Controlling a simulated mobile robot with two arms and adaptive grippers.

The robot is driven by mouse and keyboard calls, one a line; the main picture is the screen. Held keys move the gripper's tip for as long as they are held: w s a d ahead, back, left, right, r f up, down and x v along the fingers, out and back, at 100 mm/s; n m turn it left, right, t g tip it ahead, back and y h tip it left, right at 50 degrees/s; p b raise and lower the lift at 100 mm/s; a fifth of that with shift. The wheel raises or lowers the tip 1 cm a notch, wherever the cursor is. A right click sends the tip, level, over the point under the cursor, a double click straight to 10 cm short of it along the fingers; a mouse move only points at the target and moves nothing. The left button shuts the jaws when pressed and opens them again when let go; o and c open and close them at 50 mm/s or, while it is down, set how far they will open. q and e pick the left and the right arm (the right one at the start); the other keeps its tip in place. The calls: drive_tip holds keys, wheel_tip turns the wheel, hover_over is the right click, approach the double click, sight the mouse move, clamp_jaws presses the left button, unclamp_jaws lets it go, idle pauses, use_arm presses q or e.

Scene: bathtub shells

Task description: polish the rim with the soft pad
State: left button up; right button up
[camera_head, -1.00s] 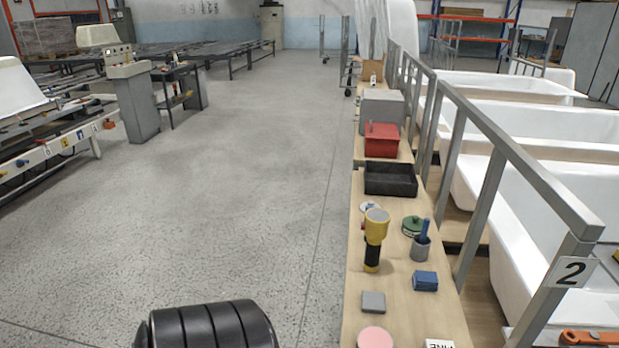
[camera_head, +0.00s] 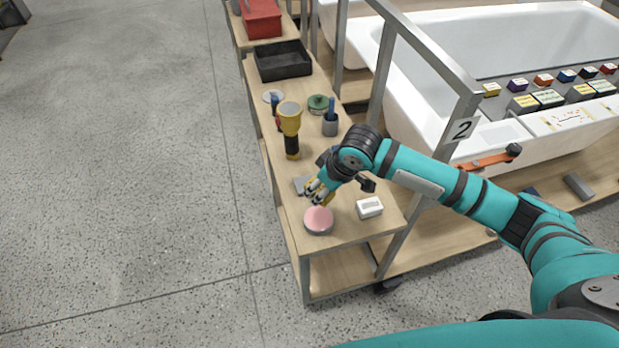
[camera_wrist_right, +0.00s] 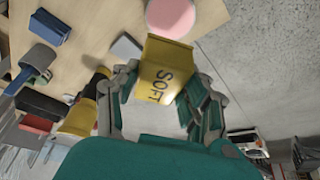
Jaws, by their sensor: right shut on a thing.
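My right gripper (camera_head: 317,192) is over the near end of the wooden bench. In the right wrist view its fingers are shut on a yellow pad (camera_wrist_right: 163,72) marked SOFT. In the head view the pad is mostly hidden by the fingers. A pink round disc (camera_head: 318,220) is on the bench just below the gripper; it also shows in the wrist view (camera_wrist_right: 172,15). The white bathtub's rim (camera_head: 488,135) is to the right, beyond the grey rail, and the pad is well away from it. My left gripper is not in view.
The grey rail (camera_head: 418,45) with the "2" plate stands between bench and tub. The bench holds a white block (camera_head: 369,207), a yellow-and-black torch-like tool (camera_head: 290,130), a grey cup (camera_head: 330,125) and a black tray (camera_head: 283,60). The floor at left is clear.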

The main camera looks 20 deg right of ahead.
sight(315, 217)
wheel_tip(315, 217, down, 3)
drive_tip(key=shift+a+f+n+g+y+p, duration=0.1)
drive_tip(key=shift+f+n+g+y+p, duration=0.15)
drive_tip(key=shift+n+p, duration=0.8)
drive_tip(key=shift+f, duration=0.2)
use_arm(q)
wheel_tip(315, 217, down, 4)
drive_tip(key=b, duration=0.7)
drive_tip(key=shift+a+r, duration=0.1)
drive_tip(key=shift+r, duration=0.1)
use_arm(e)
wheel_tip(315, 217, down, 6)
use_arm(q)
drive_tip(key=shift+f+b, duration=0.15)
drive_tip(key=shift+b, duration=0.2)
use_arm(e)
drive_tip(key=shift+f, duration=0.45)
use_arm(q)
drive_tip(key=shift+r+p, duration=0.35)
use_arm(e)
drive_tip(key=shift+s+f, duration=0.1)
idle(0.7)
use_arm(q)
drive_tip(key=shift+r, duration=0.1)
use_arm(e)
wheel_tip(315, 217, up, 7)
drive_tip(key=p, duration=0.8)
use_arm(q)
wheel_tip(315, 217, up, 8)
